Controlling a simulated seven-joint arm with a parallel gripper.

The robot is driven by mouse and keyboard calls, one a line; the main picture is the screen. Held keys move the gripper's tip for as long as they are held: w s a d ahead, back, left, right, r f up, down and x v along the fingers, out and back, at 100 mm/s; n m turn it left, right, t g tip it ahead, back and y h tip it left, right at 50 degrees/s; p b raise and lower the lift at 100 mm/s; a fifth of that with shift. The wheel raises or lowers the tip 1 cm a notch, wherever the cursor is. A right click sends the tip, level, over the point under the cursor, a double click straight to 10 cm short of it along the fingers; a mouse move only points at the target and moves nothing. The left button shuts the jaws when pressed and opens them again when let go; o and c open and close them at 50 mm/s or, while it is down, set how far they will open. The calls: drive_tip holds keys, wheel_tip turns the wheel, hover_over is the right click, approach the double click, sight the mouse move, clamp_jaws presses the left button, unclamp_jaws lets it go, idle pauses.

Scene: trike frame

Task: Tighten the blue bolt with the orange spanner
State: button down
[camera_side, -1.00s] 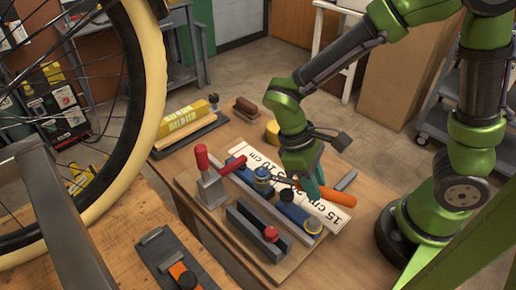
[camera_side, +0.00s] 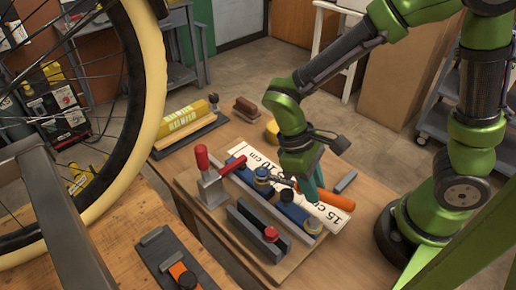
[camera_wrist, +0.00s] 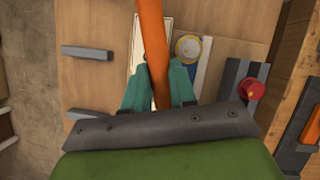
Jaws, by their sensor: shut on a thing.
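My gripper (camera_side: 312,186) has teal fingers shut on the orange handle of the spanner (camera_side: 336,199). In the wrist view, the handle (camera_wrist: 151,40) runs between the two fingers (camera_wrist: 158,86) and out of the top of the picture. The spanner's dark shaft reaches left from the fingers towards a blue-topped bolt with a yellow ring (camera_side: 262,174) on the blue bar (camera_side: 291,211). The spanner's head is small and partly hidden; I cannot tell whether it is seated on the bolt. A black knob (camera_side: 287,195) and another yellow-ringed round piece (camera_side: 313,226) are farther along the bar.
A red-handled clamp (camera_side: 207,178) stands left of the bar. A grey channel with a red knob (camera_side: 270,234) lies in front. A white ruler strip (camera_side: 327,222) lies behind the bar. A yellow block (camera_side: 183,119) and a bike wheel (camera_side: 150,110) are farther left.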

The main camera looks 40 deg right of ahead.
drive_tip(key=shift+w+d+n, duration=0.3)
drive_tip(key=shift+d+n, duration=0.35)
drive_tip(key=shift+n, duration=0.05)
drive_tip(key=c, duration=1.4)
unclamp_jaws()
drive_tip(key=shift+h, duration=0.3)
drive_tip(key=shift+c, duration=0.2)
clamp_jaws()
drive_tip(key=shift+r, duration=0.2)
drive_tip(key=shift+r, duration=3.3)
